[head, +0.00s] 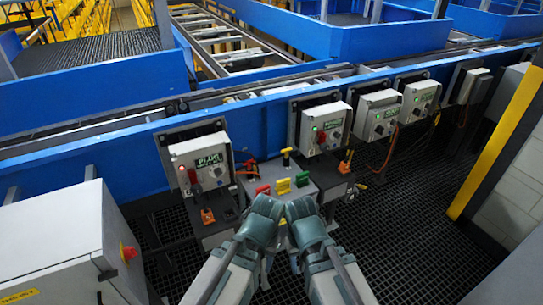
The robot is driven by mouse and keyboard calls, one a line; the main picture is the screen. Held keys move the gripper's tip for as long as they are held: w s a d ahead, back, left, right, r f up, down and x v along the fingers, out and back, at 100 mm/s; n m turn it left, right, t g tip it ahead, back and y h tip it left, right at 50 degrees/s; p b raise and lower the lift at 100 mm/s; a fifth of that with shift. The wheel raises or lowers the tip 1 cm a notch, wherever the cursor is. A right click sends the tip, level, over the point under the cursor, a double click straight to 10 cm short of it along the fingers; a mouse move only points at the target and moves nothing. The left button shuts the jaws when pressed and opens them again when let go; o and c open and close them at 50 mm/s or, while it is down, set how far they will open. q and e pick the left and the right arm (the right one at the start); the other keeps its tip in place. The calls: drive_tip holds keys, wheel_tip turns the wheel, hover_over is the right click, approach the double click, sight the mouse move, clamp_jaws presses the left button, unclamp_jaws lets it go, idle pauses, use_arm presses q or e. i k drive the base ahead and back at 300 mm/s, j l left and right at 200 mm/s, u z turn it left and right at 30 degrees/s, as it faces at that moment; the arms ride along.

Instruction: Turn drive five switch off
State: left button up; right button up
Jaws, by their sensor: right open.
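Several grey drive switch boxes hang along the blue conveyor side. The nearest box (203,165) has a red light, a dark label and a round switch. The labels are too small to read, so I cannot tell which is drive five. My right gripper (300,207) is open, low in the middle, in front of the coloured controls and apart from the boxes. My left gripper (264,207) is close beside it; its fingers are not clear.
A small console (296,180) with red, yellow and green parts stands just beyond my grippers. A white cabinet (60,245) with a red knob is at the left. A yellow-black post (495,145) stands at the right. Dark grating (420,220) is clear at right.

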sight(196, 189)
drive_tip(key=u, duration=0.95)
drive_tip(key=l+u, duration=0.4)
drive_tip(key=i+l+u, duration=0.1)
drive_tip(key=l+u, duration=0.65)
drive_tip(key=k+l+u, duration=0.15)
drive_tip(key=l+u, duration=0.2)
drive_tip(key=l, duration=0.15)
drive_tip(key=k+l, duration=0.15)
drive_tip(key=l, duration=0.3)
drive_tip(key=k+l+u, duration=0.1)
drive_tip(key=l, duration=0.3)
drive_tip(key=k+l, duration=0.2)
drive_tip(key=l, duration=0.25)
drive_tip(key=k+l+u, duration=0.15)
drive_tip(key=l, duration=0.25)
drive_tip(key=k+l, duration=0.15)
drive_tip(key=l, duration=0.25)
drive_tip(key=k+l+u, duration=0.1)
drive_tip(key=l, duration=0.3)
drive_tip(key=k, duration=0.1)
